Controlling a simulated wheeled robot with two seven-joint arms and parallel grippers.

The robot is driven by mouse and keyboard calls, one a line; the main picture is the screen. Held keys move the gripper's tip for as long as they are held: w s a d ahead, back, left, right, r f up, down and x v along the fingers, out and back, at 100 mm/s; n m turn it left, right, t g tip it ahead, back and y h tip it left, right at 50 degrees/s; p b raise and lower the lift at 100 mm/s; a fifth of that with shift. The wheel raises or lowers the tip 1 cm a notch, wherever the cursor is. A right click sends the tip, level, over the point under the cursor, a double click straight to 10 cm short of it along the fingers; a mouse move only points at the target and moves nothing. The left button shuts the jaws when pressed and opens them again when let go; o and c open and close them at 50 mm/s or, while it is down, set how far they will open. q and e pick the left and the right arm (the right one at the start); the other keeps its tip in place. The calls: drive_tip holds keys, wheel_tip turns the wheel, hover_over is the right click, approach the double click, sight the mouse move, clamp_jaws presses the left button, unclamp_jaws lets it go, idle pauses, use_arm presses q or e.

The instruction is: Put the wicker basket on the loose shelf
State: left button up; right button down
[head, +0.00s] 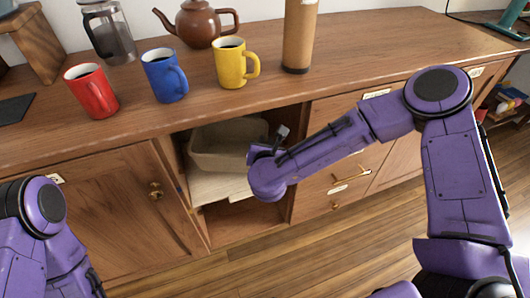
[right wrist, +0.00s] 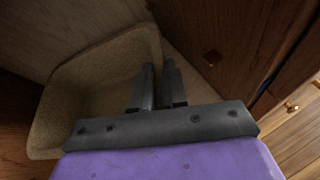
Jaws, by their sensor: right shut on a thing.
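The wicker basket (head: 222,143) is a beige, open-topped box inside the open cabinet compartment. It also shows in the right wrist view (right wrist: 52,112), looking empty. The loose shelf (head: 215,188) is a pale board in the compartment, below the basket. I cannot tell whether the basket's bottom touches it. My right gripper (head: 257,153) reaches into the compartment at the basket's right side; its fingers are mostly hidden in the head view. In the right wrist view the gripper (right wrist: 159,88) is shut on the basket's near wall. My left arm is at the lower left; its gripper is out of view.
The compartment's right wall (head: 297,165) stands close to my right wrist. The countertop (head: 190,105) above holds red (head: 92,92), blue (head: 163,77) and yellow (head: 231,66) mugs near its front edge. A closed door (head: 110,205) is left of the opening. The wooden floor in front is clear.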

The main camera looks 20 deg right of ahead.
wheel_tip(320, 180, down, 4)
drive_tip(key=shift+w+r+b, duration=0.1)
drive_tip(key=shift+r+b, duration=0.05)
drive_tip(key=shift+b, duration=0.25)
drive_tip(key=shift+w, duration=0.15)
drive_tip(key=shift+f, duration=0.2)
drive_tip(key=c, duration=1.2)
unclamp_jaws()
drive_tip(key=shift+o, duration=0.2)
drive_tip(key=shift+r, duration=0.15)
drive_tip(key=shift+s+a+r, duration=0.15)
drive_tip(key=shift+s+r, duration=0.05)
drive_tip(key=shift+s, duration=0.15)
drive_tip(key=p+v, duration=0.1)
drive_tip(key=v, duration=1)
drive_tip(key=shift+s, duration=0.2)
